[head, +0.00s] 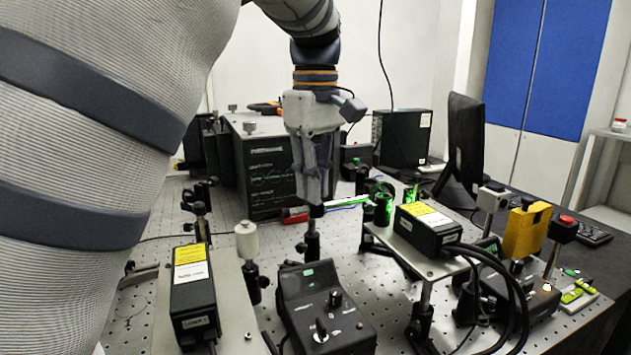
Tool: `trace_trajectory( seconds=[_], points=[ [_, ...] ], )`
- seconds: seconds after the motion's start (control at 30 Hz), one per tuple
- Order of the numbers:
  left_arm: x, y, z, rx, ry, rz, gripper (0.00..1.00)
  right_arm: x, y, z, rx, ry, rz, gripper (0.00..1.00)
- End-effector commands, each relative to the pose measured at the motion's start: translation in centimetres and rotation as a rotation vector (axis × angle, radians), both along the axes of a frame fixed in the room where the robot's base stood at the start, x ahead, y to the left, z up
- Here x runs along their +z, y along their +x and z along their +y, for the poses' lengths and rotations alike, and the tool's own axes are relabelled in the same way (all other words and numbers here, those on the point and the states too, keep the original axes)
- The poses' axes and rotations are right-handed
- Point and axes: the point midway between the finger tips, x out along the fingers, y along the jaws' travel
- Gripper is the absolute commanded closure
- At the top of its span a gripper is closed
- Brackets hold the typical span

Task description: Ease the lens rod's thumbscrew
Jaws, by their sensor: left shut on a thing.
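My left gripper (316,205) points straight down at the middle of the bench, its fingers closed together at the top of a short black post (312,240). It is shut on a small dark knob at the fingertips, which looks like the thumbscrew (317,211). The fingers hide most of the knob and whatever the post carries, so I cannot tell how far it is turned. The post stands upright. My right gripper is not in view.
A control box (322,310) with knobs stands in front of the post. A white-topped post (247,241) and a black laser box (192,290) are to the left. A raised plate with a black module (428,230) is to the right. A large spectrometer box (268,170) stands behind.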

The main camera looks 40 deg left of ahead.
Motion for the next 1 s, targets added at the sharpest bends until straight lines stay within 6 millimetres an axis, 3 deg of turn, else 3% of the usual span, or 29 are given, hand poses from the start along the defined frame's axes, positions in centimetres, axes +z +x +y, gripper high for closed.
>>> trace_trajectory(
  seconds=[0.73,0.77,0.83,1.0],
  points=[
    [0.07,-0.05,0.05,0.078,0.001,0.000,1.00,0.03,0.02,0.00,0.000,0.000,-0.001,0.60],
    [0.07,-0.05,0.05,0.078,0.001,0.000,0.81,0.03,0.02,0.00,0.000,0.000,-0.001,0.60],
    [0.07,-0.05,0.04,0.077,0.001,0.000,0.66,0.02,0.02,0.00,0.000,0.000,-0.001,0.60],
    [0.04,-0.03,0.02,0.077,0.000,0.000,0.66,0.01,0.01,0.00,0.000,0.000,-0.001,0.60]
  ],
)
